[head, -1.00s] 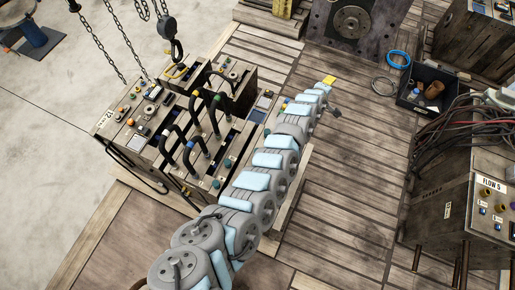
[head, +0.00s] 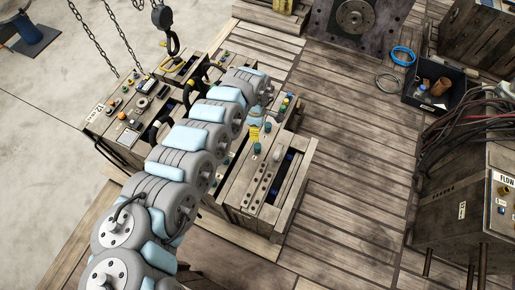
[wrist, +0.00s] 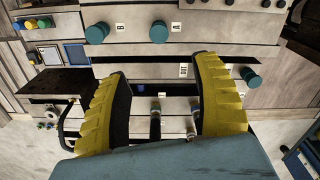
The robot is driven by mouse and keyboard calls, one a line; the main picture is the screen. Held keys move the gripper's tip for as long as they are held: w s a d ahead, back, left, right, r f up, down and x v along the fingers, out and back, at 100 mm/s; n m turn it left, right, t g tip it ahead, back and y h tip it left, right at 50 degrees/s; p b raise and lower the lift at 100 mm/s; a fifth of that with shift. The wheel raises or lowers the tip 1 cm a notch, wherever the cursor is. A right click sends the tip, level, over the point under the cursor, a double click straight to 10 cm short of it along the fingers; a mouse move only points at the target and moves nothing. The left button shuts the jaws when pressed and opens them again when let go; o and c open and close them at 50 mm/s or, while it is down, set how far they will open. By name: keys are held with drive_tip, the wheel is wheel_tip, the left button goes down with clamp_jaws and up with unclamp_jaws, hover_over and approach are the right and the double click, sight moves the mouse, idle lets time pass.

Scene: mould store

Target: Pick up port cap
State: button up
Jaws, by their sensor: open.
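Several round teal caps, any of which may be the port cap, sit on the wooden mould block (head: 252,195). In the wrist view one teal cap (wrist: 158,33) is just beyond my fingertips, near the label A. Another cap (wrist: 97,33) is to its left near the label B, and a third (wrist: 250,77) is right of my right finger. In the head view a teal cap (head: 257,148) shows on top of the block. My gripper (wrist: 161,68) has its yellow ribbed fingers spread apart, with no cap between them. In the head view its yellow finger (head: 253,134) is close to the caps.
Two hose fittings (wrist: 155,122) show between my fingers, farther down. A hook (head: 162,17) on chains hangs behind my arm. A mould with switches (head: 135,105) stands left of my arm. A black bin (head: 433,88) and a cable-topped cabinet (head: 465,185) stand right, beyond bare planks.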

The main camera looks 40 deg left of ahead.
sight(258, 146)
wheel_tip(258, 146, down, 10)
drive_tip(key=b, duration=0.3)
drive_tip(key=f+b, duration=0.2)
drive_tip(key=f, duration=0.1)
drive_tip(key=f+b, duration=0.1)
drive_tip(key=shift+w+d+f, duration=0.25)
drive_tip(key=shift+d+f, duration=0.05)
drive_tip(key=shift+f+b, duration=0.35)
drive_tip(key=shift+b, duration=0.05)
drive_tip(key=shift+r, duration=0.1)
drive_tip(key=c, duration=1.1)
